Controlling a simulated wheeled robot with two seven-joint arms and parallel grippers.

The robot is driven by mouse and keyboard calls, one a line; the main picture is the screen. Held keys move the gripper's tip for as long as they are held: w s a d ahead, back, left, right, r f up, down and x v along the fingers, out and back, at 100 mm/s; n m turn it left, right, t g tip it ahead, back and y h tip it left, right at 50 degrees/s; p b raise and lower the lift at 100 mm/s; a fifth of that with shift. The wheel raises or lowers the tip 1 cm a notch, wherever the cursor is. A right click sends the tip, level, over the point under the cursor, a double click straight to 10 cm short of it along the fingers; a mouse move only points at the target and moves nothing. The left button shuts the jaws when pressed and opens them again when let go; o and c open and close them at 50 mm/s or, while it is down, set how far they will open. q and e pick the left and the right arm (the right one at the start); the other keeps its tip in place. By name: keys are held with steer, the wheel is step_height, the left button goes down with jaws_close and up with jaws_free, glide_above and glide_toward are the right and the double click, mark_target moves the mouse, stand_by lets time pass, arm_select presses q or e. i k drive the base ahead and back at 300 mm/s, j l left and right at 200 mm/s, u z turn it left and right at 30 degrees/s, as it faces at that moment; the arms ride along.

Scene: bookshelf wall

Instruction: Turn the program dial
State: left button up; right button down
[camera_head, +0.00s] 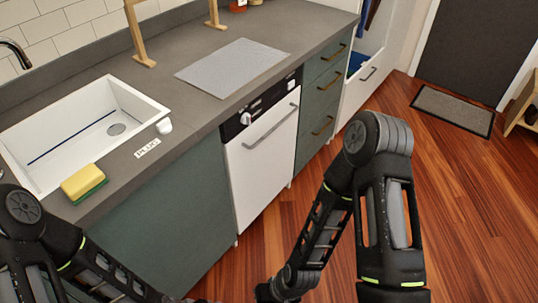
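The dishwasher (262,160) is a white-fronted appliance under the counter, with a black control strip along its top. A round white dial (245,119) sits at the left end of the strip. A second small light knob (291,85) sits near the right end. A long bar handle (271,127) crosses the door, which is shut. My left arm reaches in from the lower left and my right arm from the lower right. Both hands are at the bottom edge, well below and apart from the dial. Their fingertips are cut off or too dark to make out.
A white sink (140,98) and a yellow-green sponge (83,183) are at left. A grey mat (232,66) lies on the counter above the dishwasher. Green drawers (322,95) stand to its right. The wooden floor (470,200) is clear at right.

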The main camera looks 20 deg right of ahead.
mark_target(247, 119)
steer(key=i+l+u, duration=0.2)
steer(key=l, duration=1.25)
steer(key=i+l+u, duration=0.2)
steer(key=l, duration=1.25)
steer(key=l+u, duration=0.15)
steer(key=l, duration=1.35)
steer(key=i, duration=0.05)
